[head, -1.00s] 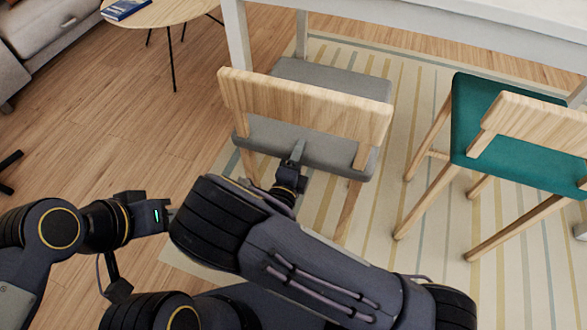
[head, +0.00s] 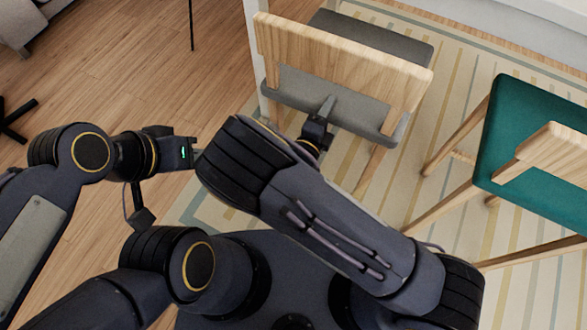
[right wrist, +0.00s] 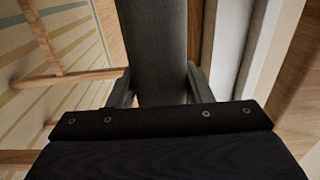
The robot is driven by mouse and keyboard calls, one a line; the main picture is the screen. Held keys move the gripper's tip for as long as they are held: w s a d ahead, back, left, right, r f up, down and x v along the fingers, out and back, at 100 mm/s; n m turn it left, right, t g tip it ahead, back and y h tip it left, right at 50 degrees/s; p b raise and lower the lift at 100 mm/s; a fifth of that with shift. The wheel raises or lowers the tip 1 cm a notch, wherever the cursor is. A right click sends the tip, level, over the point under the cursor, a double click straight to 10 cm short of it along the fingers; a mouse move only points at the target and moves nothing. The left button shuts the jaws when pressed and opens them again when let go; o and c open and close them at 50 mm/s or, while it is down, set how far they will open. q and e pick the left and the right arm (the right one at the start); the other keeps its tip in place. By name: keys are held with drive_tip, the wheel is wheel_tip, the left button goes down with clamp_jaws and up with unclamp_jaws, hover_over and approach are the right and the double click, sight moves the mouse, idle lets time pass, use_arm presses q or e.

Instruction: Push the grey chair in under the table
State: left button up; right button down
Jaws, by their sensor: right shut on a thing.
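The grey chair (head: 345,52) has a pale wooden backrest facing me and a grey seat. Its far seat half is darker and reaches toward the white table (head: 500,22); how far it is under the top is hard to tell. My right gripper (head: 326,108) is shut on the grey chair at the near side, below the backrest. In the right wrist view, a grey part of the chair (right wrist: 155,45) runs between the two fingers.
A teal chair (head: 535,140) with a wooden back stands to the right, with a gap between the chairs. A white table leg (head: 253,45) rises close to the grey chair's left side. A striped rug (head: 440,110) lies beneath. Wooden floor at left is mostly clear.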

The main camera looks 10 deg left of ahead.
drive_tip(key=shift+s+d+f, duration=0.1)
drive_tip(key=shift+s+f, duration=0.15)
drive_tip(key=shift+f, duration=0.05)
drive_tip(key=c, duration=1)
unclamp_jaws()
drive_tip(key=shift+c, duration=0.2)
drive_tip(key=o, duration=0.4)
drive_tip(key=shift+o, duration=0.2)
drive_tip(key=shift+r, duration=0.15)
